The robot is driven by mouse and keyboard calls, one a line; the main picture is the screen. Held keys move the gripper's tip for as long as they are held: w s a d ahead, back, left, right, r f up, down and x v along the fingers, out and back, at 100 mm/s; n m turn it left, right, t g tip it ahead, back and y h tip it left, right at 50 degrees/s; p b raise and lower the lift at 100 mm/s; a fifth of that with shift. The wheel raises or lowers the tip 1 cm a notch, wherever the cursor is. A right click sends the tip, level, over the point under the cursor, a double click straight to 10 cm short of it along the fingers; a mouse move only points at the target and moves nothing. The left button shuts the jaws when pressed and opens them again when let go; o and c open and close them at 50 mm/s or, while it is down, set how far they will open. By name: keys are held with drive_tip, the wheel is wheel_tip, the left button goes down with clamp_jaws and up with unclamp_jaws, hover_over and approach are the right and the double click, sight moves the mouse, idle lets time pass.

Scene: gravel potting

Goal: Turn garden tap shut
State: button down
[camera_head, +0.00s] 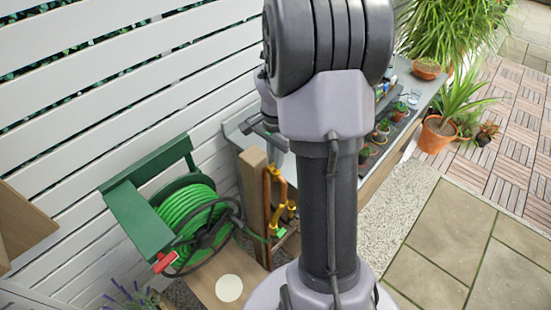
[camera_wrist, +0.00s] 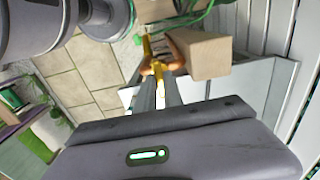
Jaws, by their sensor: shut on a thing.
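The garden tap is brass-yellow fittings (camera_head: 279,214) on a bent copper pipe (camera_head: 267,190), fixed beside a wooden post (camera_head: 252,185). It also shows in the wrist view as yellow brass (camera_wrist: 147,47) and a copper bend (camera_wrist: 177,62). In the wrist view my gripper (camera_wrist: 158,78) has its two grey fingers close together, reaching to the tap's pipework. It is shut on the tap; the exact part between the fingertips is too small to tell. In the head view my arm hides much of this area, and the fingertips cannot be made out. The tap handle's angle is unclear.
A green hose reel (camera_head: 190,215) stands left of the post, by a white slatted fence (camera_head: 120,60). A grey-topped bench (camera_head: 415,90) with small potted plants is behind my arm. A large terracotta pot (camera_head: 436,135) stands farther right. Paving on the right is clear.

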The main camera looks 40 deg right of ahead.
idle(0.4)
drive_tip(key=c, duration=1.5)
unclamp_jaws()
drive_tip(key=shift+o, duration=0.2)
wheel_tip(320, 180, up, 17)
drive_tip(key=p, duration=0.5)
drive_tip(key=shift+r, duration=0.2)
